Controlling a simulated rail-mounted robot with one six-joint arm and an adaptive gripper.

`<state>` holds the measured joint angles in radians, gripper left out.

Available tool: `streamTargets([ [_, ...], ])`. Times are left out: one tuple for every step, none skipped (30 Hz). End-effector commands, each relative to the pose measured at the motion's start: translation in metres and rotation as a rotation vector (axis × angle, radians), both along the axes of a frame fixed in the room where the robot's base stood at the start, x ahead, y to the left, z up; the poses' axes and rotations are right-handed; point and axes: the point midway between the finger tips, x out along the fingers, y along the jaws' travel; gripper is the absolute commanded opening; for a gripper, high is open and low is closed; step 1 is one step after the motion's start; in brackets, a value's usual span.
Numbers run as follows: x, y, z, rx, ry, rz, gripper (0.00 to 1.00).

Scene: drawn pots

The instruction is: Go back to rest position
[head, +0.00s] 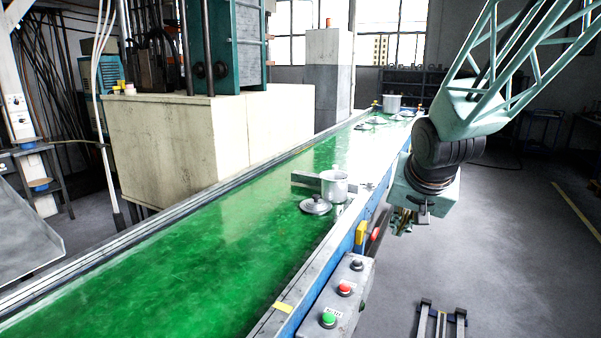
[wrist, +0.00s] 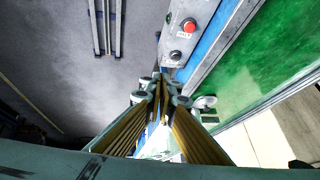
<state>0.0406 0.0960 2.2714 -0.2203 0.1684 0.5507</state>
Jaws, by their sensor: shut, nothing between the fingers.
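My gripper (head: 403,224) hangs beside the right edge of the green conveyor belt (head: 190,265), over the side of the line and not above the belt. In the wrist view my gripper (wrist: 160,84) has its fingers drawn together with nothing between them. A grey metal pot (head: 334,188) stands upright on the belt, to the left of my gripper.
A control box (head: 342,292) with red and green buttons is on the belt's near side rail. Another pot (head: 391,103) and several lids (head: 376,120) are farther up the belt. A low metal plate (head: 305,182) stands beside the near pot. Floor (head: 510,240) at right is mostly clear.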

Motion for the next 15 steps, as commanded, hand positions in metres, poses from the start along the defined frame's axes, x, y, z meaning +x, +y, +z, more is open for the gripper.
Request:
streamTargets([
  [-0.009, 0.0, 0.006, -0.006, 0.003, 0.004, 0.0],
  [-0.015, 0.0, 0.009, -0.008, 0.007, 0.007, 0.0],
  [-0.023, 0.0, 0.012, -0.014, 0.015, 0.012, 0.0],
  [-0.028, 0.001, 0.015, -0.016, 0.017, 0.015, 0.0],
  [-0.034, 0.001, 0.018, -0.021, 0.021, 0.018, 0.0],
  [-0.041, 0.001, 0.021, -0.025, 0.027, 0.025, 0.0],
  [-0.047, 0.001, 0.024, -0.029, 0.03, 0.028, 0.0],
  [-0.053, 0.001, 0.026, -0.032, 0.035, 0.032, 0.0],
  [-0.06, 0.002, 0.029, -0.036, 0.041, 0.036, 0.0],
  [-0.066, 0.002, 0.031, -0.04, 0.044, 0.041, 0.0],
  [-0.072, 0.002, 0.033, -0.042, 0.05, 0.044, 0.0],
  [-0.08, 0.002, 0.036, -0.045, 0.055, 0.049, 0.0],
  [-0.086, 0.003, 0.038, -0.049, 0.059, 0.053, 0.0],
  [-0.091, 0.003, 0.04, -0.052, 0.063, 0.057, 0.0],
  [-0.099, 0.003, 0.043, -0.055, 0.068, 0.063, 0.0],
])
